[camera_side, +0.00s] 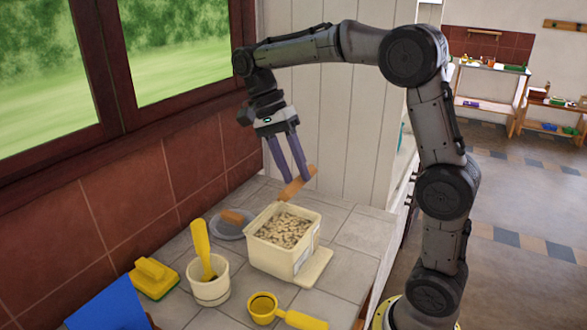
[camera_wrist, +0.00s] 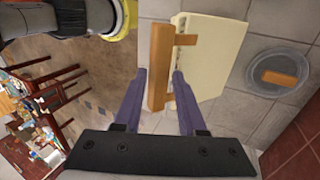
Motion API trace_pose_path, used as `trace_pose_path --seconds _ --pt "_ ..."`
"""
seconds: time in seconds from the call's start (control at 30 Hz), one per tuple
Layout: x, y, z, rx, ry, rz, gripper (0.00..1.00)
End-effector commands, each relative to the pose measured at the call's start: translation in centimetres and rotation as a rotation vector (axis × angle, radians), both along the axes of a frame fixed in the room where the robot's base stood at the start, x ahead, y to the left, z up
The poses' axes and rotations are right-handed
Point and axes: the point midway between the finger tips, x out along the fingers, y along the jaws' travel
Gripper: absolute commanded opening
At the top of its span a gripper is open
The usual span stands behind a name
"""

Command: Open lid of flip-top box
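The flip-top box (camera_side: 282,260) is cream and stands on the tiled counter, with small pale pieces (camera_side: 284,231) visible inside it. Its cream lid (camera_wrist: 215,55) shows as a broad panel in the wrist view and is raised from the box. A wooden handle (camera_side: 298,185) stands out near the lid's edge; it also shows in the wrist view (camera_wrist: 160,65). My gripper (camera_side: 299,176) is above the back of the box. Its purple fingers (camera_wrist: 160,80) are apart, one on each side of the handle, with only slight gaps. Firm contact does not show.
A white pot (camera_side: 209,289) with a yellow-handled tool, a yellow scoop (camera_side: 285,312), a yellow brush (camera_side: 153,278) and a blue item (camera_side: 108,308) lie in front and left. A grey dish (camera_side: 228,231) is left of the box.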

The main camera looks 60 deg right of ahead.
Motion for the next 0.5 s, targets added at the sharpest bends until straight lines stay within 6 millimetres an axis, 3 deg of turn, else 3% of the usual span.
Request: trace_pose_path --seconds 0.17,0.5 --pt "0.3 0.0 0.5 0.0 -0.001 0.0 0.4" --pt "2.3 0.0 5.0 -0.001 -0.003 0.0 0.4"
